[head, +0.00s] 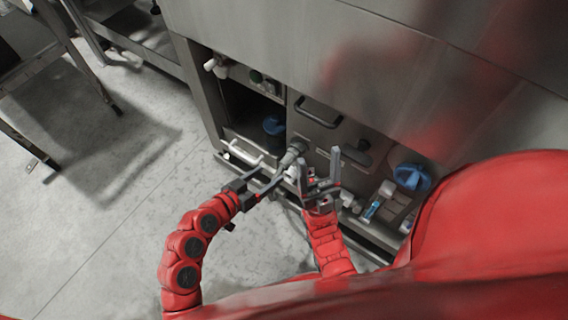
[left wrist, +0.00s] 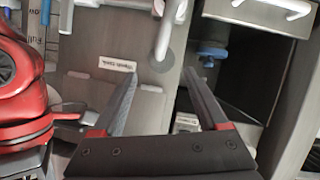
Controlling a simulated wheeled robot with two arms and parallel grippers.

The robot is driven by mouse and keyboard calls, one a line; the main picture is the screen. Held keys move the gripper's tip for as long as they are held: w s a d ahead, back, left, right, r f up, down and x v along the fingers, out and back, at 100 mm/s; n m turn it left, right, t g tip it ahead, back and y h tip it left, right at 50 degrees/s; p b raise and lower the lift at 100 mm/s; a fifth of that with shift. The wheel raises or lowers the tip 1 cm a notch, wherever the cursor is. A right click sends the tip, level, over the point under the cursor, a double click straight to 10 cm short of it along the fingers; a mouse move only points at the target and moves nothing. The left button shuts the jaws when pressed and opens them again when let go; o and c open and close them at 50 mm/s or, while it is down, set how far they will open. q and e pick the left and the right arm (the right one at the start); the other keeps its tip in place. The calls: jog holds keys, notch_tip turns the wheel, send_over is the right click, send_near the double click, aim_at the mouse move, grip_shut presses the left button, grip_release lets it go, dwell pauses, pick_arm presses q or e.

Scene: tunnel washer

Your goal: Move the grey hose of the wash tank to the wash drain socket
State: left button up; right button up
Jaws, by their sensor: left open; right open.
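A grey hose end or connector (head: 293,153) shows at the front of the steel cabinet in the head view. In the left wrist view a light grey hose end (left wrist: 163,58) hangs down just beyond my fingertips, apart from them. My left gripper (head: 266,178) is open and empty, close to the grey connector; its two fingers also show in the left wrist view (left wrist: 160,80). My right gripper (head: 319,168) is open and empty, fingers pointing up, just right of the connector. I cannot tell which fitting is the wash drain socket.
A blue cap (head: 411,177) and small bottles (head: 372,207) stand at right. A white label (left wrist: 118,63) lies near the left finger.

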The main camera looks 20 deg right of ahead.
aim_at(281, 166)
pick_arm(q)
jog(key=b+x, duration=0.1)
jog(key=x, duration=0.8)
jog(key=shift+f, duration=0.1)
grip_shut()
dwell(0.4)
dwell(0.8)
jog(key=shift+a, duration=0.1)
dwell(0.8)
jog(key=shift+s+a+b, duration=0.55)
jog(key=shift+s+a, duration=0.2)
jog(key=shift+a, duration=0.15)
jog(key=shift+s+a+b, duration=0.55)
jog(key=shift+s+a, duration=0.15)
jog(key=shift+a, duration=0.2)
